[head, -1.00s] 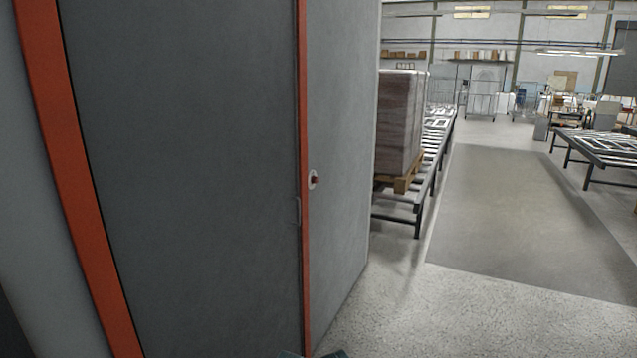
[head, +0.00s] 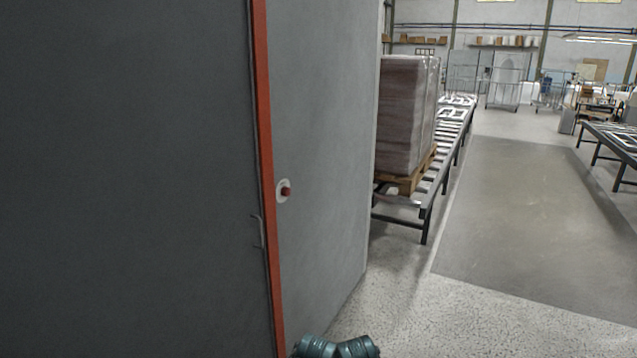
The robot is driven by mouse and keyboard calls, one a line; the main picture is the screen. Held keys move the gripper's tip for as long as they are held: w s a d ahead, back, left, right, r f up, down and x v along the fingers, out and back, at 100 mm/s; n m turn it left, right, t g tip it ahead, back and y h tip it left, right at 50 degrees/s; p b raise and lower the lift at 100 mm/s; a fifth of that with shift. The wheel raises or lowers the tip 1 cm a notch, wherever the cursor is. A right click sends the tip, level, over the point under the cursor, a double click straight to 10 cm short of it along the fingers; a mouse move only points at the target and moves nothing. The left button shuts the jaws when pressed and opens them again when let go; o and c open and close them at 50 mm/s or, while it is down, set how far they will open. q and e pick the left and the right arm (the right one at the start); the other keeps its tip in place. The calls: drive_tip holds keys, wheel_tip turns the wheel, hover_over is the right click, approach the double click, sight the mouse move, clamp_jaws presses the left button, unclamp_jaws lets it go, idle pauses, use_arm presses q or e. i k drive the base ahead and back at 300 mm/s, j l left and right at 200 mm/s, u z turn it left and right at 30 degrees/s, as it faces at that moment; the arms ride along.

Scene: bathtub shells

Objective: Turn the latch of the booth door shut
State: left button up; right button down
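The booth door (head: 130,190) is a large dark grey panel filling the left of the head view. It appears closed against the orange frame post (head: 267,180). A slim grey handle-like piece (head: 258,231) sits at the door's right edge. A small red knob on a round white plate (head: 285,191) is on the lighter grey wall just right of the post. I cannot tell which of the two is the latch. Neither of my grippers is in view. Teal joints of my own arm show at the bottom edge, below and apart from the handle and knob.
The booth's light grey side wall (head: 325,150) ends right of the knob. Beyond it, a wrapped stack (head: 405,115) on a wooden pallet (head: 408,180) rests on a roller conveyor (head: 455,140). The speckled floor (head: 400,300) at the right is free. Another conveyor (head: 615,140) stands at far right.

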sight(285, 191)
drive_tip(key=i+l, duration=0.55)
drive_tip(key=i+l+z, duration=0.1)
drive_tip(key=i+l, duration=0.4)
drive_tip(key=i, duration=0.25)
